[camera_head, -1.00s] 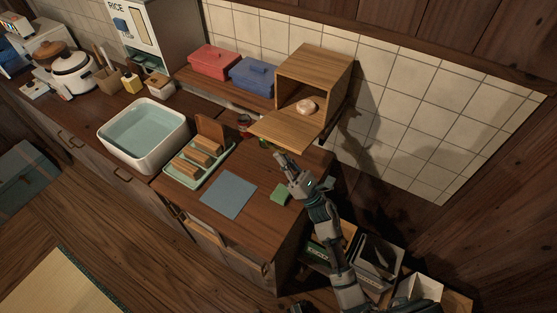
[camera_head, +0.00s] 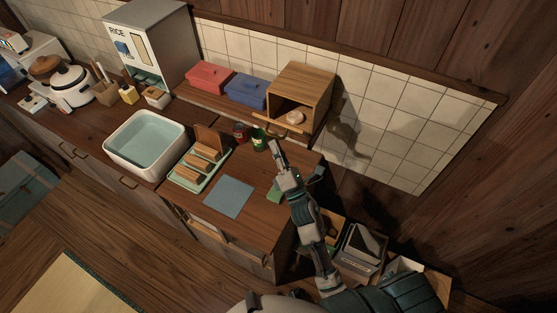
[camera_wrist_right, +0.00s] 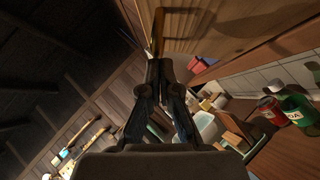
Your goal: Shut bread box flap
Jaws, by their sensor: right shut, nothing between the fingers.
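The wooden bread box (camera_head: 306,85) stands on the shelf against the tiled wall, with a bread roll (camera_head: 295,117) inside. Its flap (camera_head: 288,130) is partly raised, and the roll still shows above its upper edge. The flap's outer face, with a handle, faces me. My right gripper (camera_head: 277,146) is shut and empty, just below and in front of the flap. In the right wrist view the shut fingertips (camera_wrist_right: 159,64) are close to the flap's wooden face (camera_wrist_right: 225,28) and its handle (camera_wrist_right: 158,32); I cannot tell if they touch. My left gripper is out of view.
Red (camera_head: 210,77) and blue (camera_head: 246,91) boxes stand left of the bread box. A bread rack (camera_head: 200,165), blue cloth (camera_head: 229,197) and sink (camera_head: 145,144) are to the left.

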